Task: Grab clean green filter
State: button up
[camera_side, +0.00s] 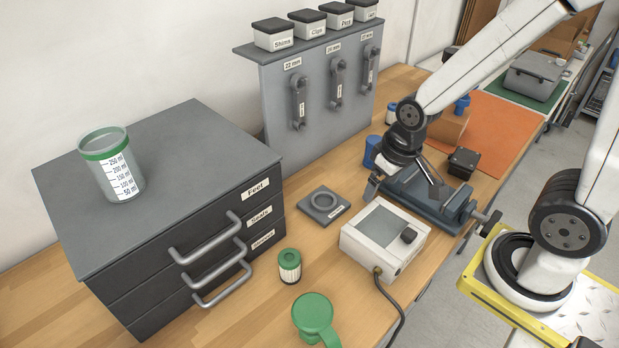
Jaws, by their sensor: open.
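A small filter with a green cap and a pale pleated body (289,266) stands upright on the wooden bench, in front of the drawer cabinet. Its body looks whitish and clean. My gripper (403,191) is open and empty, pointing down over the blue-grey vise, well to the right of the filter and farther back. The fingertips are small here and partly merge with the vise behind.
A dark drawer cabinet (160,170) with protruding handles bears a green-rimmed measuring cup (112,168). The white box (385,240) has a cable. A green lidded item (314,315) stands at the front. A grey square holder (323,204) lies behind the filter. The vise (428,205) is at right.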

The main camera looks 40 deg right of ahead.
jog(key=shift+s+a+f+m+g, duration=0.2)
jog(key=shift+f+m+g, duration=0.1)
jog(key=a+f+m+g+y, duration=0.1)
jog(key=a+m, duration=0.1)
jog(key=s+a+f+m+g+y, duration=0.1)
jog(key=m, duration=0.1)
jog(key=shift+s+a+f+g+y, duration=0.15)
jog(key=shift+s+a+g+y, duration=0.05)
jog(key=shift+a+g+y, duration=0.15)
jog(key=a+m+g+y, duration=0.1)
jog(key=a+m+y, duration=0.2)
jog(key=a+m, duration=0.1)
jog(key=m+t+y, duration=0.3)
jog(key=m+y, duration=0.5)
jog(key=m, duration=0.2)
send_over(290, 259)
jog(key=d, duration=0.3)
jog(key=shift+w+f, duration=0.15)
jog(key=shift+f, duration=0.1)
jog(key=shift+f, duration=0.1)
jog(key=shift+f, duration=1.85)
jog(key=shift+f+h, duration=0.15)
jog(key=shift+h, duration=0.1)
